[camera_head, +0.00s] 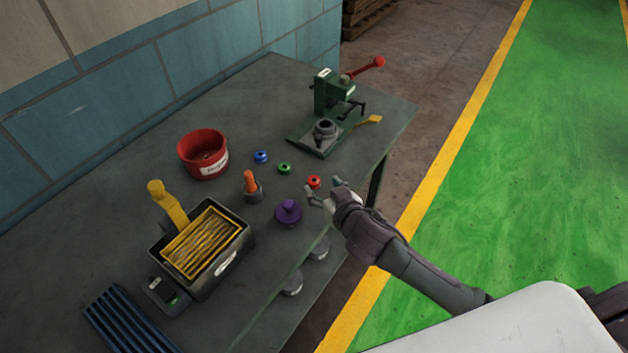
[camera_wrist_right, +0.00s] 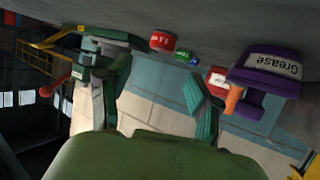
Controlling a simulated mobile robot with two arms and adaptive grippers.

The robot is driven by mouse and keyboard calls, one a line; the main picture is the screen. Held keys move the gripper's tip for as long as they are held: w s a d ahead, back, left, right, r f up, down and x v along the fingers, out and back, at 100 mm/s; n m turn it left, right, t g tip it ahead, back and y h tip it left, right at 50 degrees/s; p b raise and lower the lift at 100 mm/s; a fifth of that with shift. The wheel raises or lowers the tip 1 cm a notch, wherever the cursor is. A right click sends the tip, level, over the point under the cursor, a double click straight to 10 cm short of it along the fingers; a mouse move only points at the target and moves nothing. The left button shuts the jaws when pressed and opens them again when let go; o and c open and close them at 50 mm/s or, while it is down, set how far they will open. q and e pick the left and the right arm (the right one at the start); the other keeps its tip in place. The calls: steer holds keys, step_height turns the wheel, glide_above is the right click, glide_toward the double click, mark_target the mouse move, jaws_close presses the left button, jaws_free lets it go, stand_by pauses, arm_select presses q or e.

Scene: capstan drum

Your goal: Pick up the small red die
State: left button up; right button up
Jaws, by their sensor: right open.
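The small red die (camera_head: 314,182) sits on the grey bench near its right edge, a short way right of the green one. It also shows in the wrist view (camera_wrist_right: 163,41), at top centre with a pale label. My right gripper (camera_head: 323,190) is open and empty, its fingers spread just in front of the die at the bench edge. In the wrist view the die appears beyond the gap between the fingers; I see no contact. My left gripper is not in view.
Blue (camera_head: 261,157) and green (camera_head: 285,168) dies sit left of it. A purple grease pot (camera_head: 288,212) and an orange-handled tool (camera_head: 250,183) stand nearer. A green press (camera_head: 328,95) stands behind, a red bin (camera_head: 203,154) left, a black box (camera_head: 240,244) front left.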

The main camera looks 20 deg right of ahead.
mark_target(315, 182)
steer(key=shift+s+f+p+x, duration=0.1)
steer(key=shift+f+p+x, duration=0.1)
steer(key=shift+x, duration=0.8)
steer(key=shift+s+f+p+x, duration=0.1)
steer(key=shift+f+p+x, duration=0.1)
steer(key=shift+x, duration=0.85)
steer(key=shift+s+f+p+x, duration=0.1)
steer(key=shift+f+x, duration=0.1)
steer(key=shift+x, duration=0.8)
jaws_close()
